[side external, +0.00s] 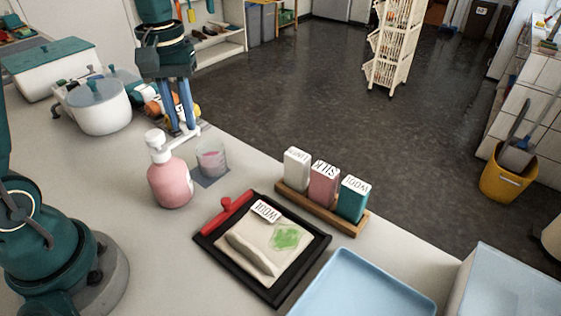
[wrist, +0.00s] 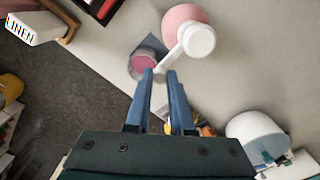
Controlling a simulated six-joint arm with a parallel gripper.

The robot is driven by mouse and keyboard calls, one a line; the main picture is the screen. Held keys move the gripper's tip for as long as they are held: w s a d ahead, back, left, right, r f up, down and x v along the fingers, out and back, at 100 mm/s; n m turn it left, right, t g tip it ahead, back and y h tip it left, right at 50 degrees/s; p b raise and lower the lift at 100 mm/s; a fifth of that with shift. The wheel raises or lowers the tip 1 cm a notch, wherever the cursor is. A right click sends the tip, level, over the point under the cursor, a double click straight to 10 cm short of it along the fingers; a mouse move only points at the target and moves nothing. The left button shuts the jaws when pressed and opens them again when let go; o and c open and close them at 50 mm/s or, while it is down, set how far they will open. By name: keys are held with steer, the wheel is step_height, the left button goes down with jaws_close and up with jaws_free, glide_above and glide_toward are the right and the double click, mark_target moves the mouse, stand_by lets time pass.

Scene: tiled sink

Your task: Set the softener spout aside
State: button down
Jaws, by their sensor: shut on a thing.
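The softener bottle (side external: 170,184) is pink with a white pump head (side external: 154,138) and stands upright on the counter. Its white spout (wrist: 176,57) reaches from the pump head to between my blue fingers in the wrist view. My gripper (side external: 184,133) points down and is shut on the spout near its outer end; it also shows in the wrist view (wrist: 160,73). A clear cup (side external: 211,158) with pink contents stands on a dark square beside the bottle. The spout's tip is partly hidden by my fingers.
A wooden rack (side external: 285,189) holds three labelled boxes. A light blue basin (side external: 345,262) is at the lower right. White pots (side external: 98,117) and orange items stand behind.

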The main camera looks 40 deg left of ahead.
steer(key=s+a+n, duration=0.5)
steer(key=s+n, duration=0.1)
steer(key=n, duration=1.1)
steer(key=shift+a, duration=0.3)
stand_by(0.4)
steer(key=c, duration=0.8)
jaws_free()
step_height(320, 180, up, 5)
steer(key=shift+r, duration=0.1)
